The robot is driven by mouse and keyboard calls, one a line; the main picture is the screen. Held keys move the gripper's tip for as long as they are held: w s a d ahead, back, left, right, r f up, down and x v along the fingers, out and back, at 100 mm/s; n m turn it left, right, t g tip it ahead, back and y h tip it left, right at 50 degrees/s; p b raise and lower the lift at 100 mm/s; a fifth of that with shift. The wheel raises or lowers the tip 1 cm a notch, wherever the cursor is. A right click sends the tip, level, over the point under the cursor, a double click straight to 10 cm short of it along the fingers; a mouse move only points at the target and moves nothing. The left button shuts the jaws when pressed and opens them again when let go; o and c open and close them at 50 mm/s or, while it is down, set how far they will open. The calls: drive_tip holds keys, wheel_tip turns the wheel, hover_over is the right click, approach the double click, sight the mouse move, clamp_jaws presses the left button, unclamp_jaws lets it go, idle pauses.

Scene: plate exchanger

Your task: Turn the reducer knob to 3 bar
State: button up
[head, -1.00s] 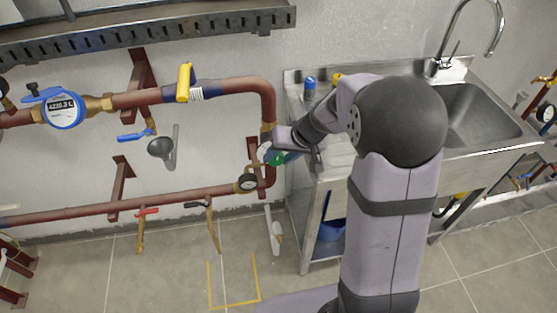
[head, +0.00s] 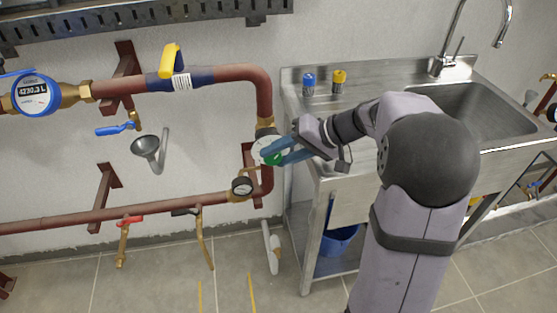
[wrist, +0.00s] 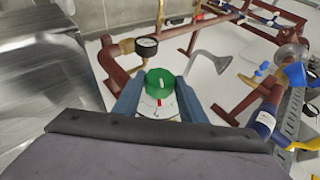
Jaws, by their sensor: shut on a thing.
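The reducer knob is a green cap on a white round scale. It sits between my two blue fingers in the wrist view (wrist: 160,83), and a bit of green shows in the head view (head: 273,157). A white mark is on its top and a red mark on the scale (wrist: 158,102); the scale's numbers are too small to read. My gripper (head: 283,152) is shut on the knob, one finger on each side; it also shows in the wrist view (wrist: 160,92). The pressure gauge (head: 242,187), also in the wrist view (wrist: 146,47), is beside the reducer; its reading is unclear.
The steel sink bench (head: 310,165) stands close right of the reducer, with a blue-capped bottle (head: 308,84) and a yellow-capped bottle (head: 339,81) on it. Red pipes run left. A yellow-handled valve (head: 170,61) and a grey funnel (head: 146,146) are nearby.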

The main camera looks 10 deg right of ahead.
idle(0.3)
drive_tip(key=o, duration=1.1)
drive_tip(key=shift+v, duration=3.65)
